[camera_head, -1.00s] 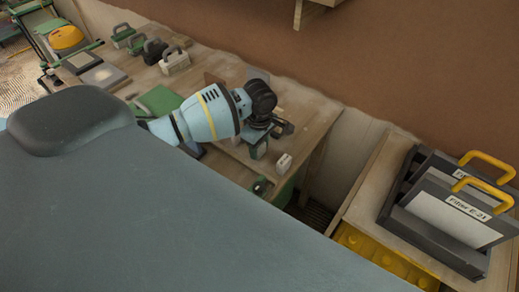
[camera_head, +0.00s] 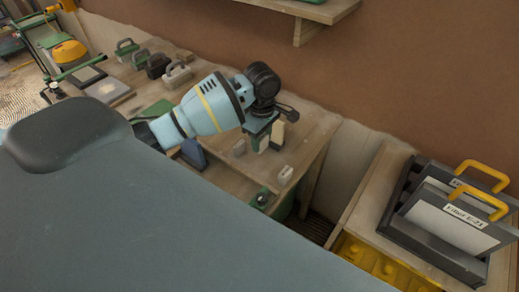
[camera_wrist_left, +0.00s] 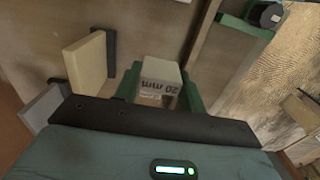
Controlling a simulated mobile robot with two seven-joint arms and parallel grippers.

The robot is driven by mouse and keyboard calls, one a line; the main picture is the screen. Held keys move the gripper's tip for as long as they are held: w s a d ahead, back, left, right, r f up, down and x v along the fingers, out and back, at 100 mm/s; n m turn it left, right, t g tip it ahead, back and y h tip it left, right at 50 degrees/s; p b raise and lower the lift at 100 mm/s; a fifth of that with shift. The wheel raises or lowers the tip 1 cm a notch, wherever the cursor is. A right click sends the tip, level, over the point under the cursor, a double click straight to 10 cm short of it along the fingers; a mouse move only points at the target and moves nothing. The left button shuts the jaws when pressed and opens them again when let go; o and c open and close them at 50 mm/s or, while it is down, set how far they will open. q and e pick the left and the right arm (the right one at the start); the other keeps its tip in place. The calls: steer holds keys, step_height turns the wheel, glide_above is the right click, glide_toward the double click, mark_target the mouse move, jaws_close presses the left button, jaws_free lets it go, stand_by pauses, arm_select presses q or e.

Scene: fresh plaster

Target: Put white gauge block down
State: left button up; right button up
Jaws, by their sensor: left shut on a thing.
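My left gripper (camera_head: 260,138) is over the right end of the wooden workbench (camera_head: 313,145). In the left wrist view its green fingers (camera_wrist_left: 160,92) are shut on a pale block marked "20 mm" (camera_wrist_left: 160,72), the white gauge block. In the head view a bit of this block (camera_head: 264,145) shows under the gripper, partly hidden by the fingers. I cannot tell whether its underside touches the bench. My right gripper is not in view.
A cream block (camera_head: 277,134) stands close beside the gripper. Handled blocks (camera_head: 178,73) stand farther left. A rack with filters (camera_head: 450,220) is at right.

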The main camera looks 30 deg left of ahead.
arm_select(q)
steer(key=shift+r, duration=0.6)
